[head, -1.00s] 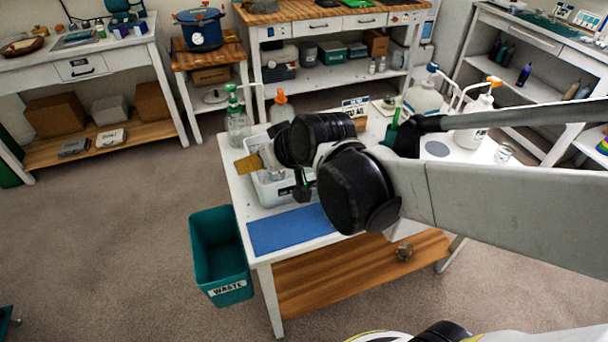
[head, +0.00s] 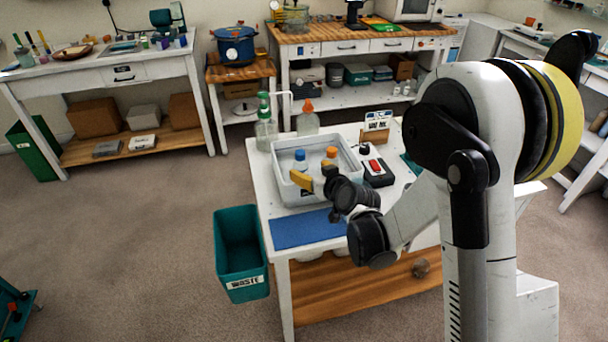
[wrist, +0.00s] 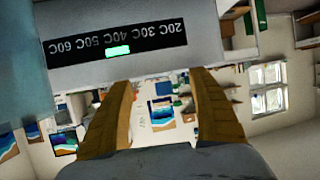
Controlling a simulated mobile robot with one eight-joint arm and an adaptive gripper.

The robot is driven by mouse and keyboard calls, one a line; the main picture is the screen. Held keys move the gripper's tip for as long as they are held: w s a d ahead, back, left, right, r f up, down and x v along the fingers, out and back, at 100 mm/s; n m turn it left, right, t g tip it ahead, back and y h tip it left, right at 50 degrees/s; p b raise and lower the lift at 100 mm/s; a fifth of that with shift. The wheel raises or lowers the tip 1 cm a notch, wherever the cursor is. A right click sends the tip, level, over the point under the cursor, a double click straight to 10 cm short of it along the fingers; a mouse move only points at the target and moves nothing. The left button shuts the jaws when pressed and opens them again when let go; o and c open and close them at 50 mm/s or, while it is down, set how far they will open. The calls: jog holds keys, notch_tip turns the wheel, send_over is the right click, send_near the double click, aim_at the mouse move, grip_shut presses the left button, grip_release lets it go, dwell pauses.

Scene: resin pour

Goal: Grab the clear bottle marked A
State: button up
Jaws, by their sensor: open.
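Two bottles stand in a pale grey tub (head: 284,190) on the white table in the head view. One has a blue cap (head: 300,154), the other an orange cap (head: 331,152). I cannot read any letter on them, so I cannot tell which is A. My gripper (head: 314,178) is at the tub's near side, apparently in front of the bottles, and partly hides them. In the wrist view its two tan fingers (wrist: 162,98) are apart with nothing between them. A temperature strip (wrist: 116,48) shows upside down close by, on a pale surface.
A green-pump bottle (head: 265,134) and an orange-tipped bottle (head: 308,122) stand behind the tub. A black device with a red switch (head: 376,166) is to its right. A blue mat (head: 304,228) lies in front. A teal waste bin (head: 240,255) stands left of the table.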

aim_at(303, 166)
jog(key=b+x, duration=0.3)
jog(key=x, duration=0.4)
jog(key=shift+w+a+f, duration=0.1)
jog(key=shift+f, duration=0.1)
jog(key=shift+r, duration=0.1)
jog(key=c, duration=1.5)
